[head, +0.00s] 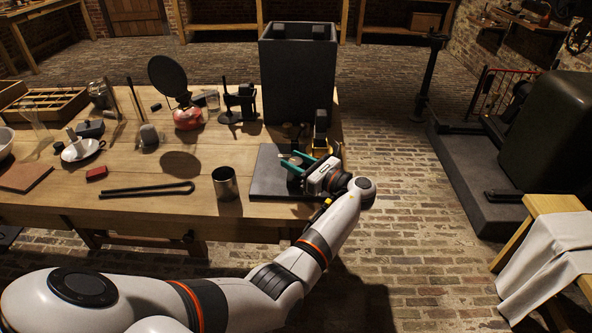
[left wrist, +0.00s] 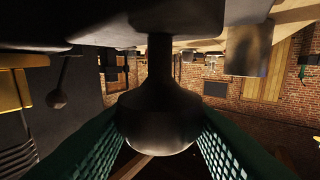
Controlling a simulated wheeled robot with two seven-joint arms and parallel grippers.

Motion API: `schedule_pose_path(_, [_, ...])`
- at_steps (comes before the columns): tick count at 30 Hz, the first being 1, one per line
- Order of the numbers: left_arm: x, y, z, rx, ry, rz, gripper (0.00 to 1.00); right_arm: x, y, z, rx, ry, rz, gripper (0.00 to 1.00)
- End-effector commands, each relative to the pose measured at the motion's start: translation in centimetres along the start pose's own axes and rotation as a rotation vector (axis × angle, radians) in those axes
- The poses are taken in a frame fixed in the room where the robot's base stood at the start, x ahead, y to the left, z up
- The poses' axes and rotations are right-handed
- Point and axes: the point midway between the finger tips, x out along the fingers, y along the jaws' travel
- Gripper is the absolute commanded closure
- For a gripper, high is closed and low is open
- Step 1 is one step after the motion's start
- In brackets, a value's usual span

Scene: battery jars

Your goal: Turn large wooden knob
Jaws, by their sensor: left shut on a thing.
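My left gripper (head: 297,164) reaches over a dark flat base (head: 267,182) at the right end of the workbench, its green fingers pointing left. In the left wrist view, a dark, rounded knob (left wrist: 158,125) on a thick stem fills the space between the two green padded fingers. The left gripper (left wrist: 160,145) is shut on this knob, with one finger on each side. In the head view the knob is mostly hidden by the fingers, and I cannot tell how far it is turned. My right gripper is not in view.
A tall dark box (head: 297,80) stands behind the base. A metal cup (head: 225,184) and a black bent rod (head: 147,190) lie to the left on the wooden bench (head: 130,212). A brass-coloured part (head: 319,146) stands close beside the gripper. Brick floor lies to the right.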

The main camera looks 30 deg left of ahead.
Motion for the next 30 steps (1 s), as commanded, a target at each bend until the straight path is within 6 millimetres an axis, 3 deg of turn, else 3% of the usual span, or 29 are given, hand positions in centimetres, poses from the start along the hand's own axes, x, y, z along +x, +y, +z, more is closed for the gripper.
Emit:
schedule_pose_path(1, [0.0, 0.1, 0.4, -0.002, -0.001, -0.03, 0.84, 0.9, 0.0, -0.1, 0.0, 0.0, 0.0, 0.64])
schedule_pose_path(9, [0.0, 0.1, 0.2, -0.001, -0.001, -0.141, 0.84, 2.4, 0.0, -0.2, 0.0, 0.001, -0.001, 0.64])
schedule_pose_path(27, [0.0, 0.0, 0.1, 0.0, -0.002, -0.177, 0.84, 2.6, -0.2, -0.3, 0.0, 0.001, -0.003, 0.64])
schedule_pose_path(28, [0.0, 0.0, 0.1, 0.0, -0.002, -0.177, 0.56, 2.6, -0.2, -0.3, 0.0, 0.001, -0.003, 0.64])
schedule_pose_path(30, [0.1, 0.0, 0.1, 0.0, -0.002, -0.176, 0.45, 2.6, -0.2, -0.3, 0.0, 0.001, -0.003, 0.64])
